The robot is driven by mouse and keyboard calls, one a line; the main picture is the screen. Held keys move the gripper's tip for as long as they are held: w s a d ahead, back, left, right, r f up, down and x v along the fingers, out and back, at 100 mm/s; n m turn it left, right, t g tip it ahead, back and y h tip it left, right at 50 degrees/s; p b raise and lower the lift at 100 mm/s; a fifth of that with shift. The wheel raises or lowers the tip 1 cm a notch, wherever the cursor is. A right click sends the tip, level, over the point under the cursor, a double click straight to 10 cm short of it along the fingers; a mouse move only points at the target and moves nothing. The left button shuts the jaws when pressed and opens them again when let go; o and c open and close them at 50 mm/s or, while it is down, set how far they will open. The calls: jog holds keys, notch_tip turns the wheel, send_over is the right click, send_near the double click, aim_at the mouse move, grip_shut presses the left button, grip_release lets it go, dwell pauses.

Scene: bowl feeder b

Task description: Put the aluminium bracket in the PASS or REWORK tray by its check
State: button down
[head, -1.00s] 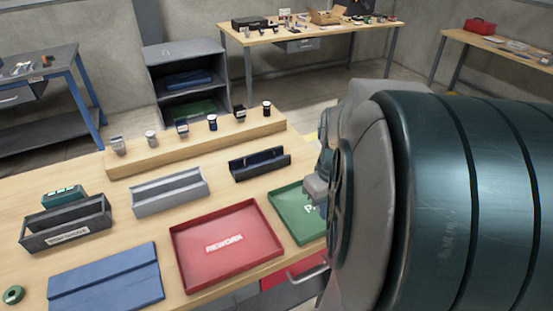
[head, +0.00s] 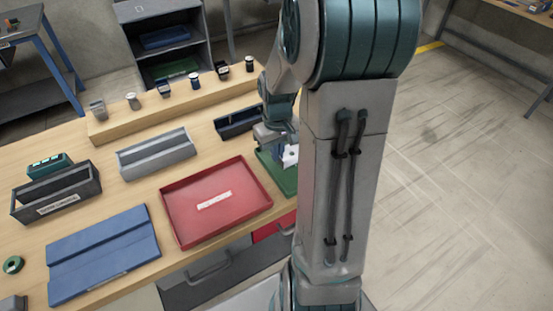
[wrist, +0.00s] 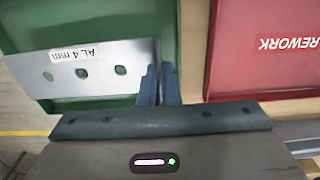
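The aluminium bracket (wrist: 95,68) is a pale metal plate with several holes and a label reading "AL 4 mm". It is over or in the green tray (wrist: 178,20); I cannot tell whether it touches the tray floor. My gripper (wrist: 159,78) appears shut on the bracket's right edge, with one finger on each side. In the head view my gripper (head: 276,134) is low at the green tray (head: 281,178), and a pale part of the bracket (head: 290,156) shows there. The red REWORK tray (head: 217,226) is empty, to the left of the green one.
A grey channel holder (head: 157,155), a dark holder (head: 238,122), a black labelled box (head: 57,196) and a blue mat (head: 102,253) stand on the bench. Several small containers line a wooden riser (head: 175,108). My arm covers the bench's right end.

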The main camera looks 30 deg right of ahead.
jog(key=shift+f, duration=1.85)
jog(key=shift+f, duration=0.35)
jog(key=c, duration=1.9)
grip_release()
jog(key=shift+r, duration=0.1)
jog(key=shift+c, duration=0.2)
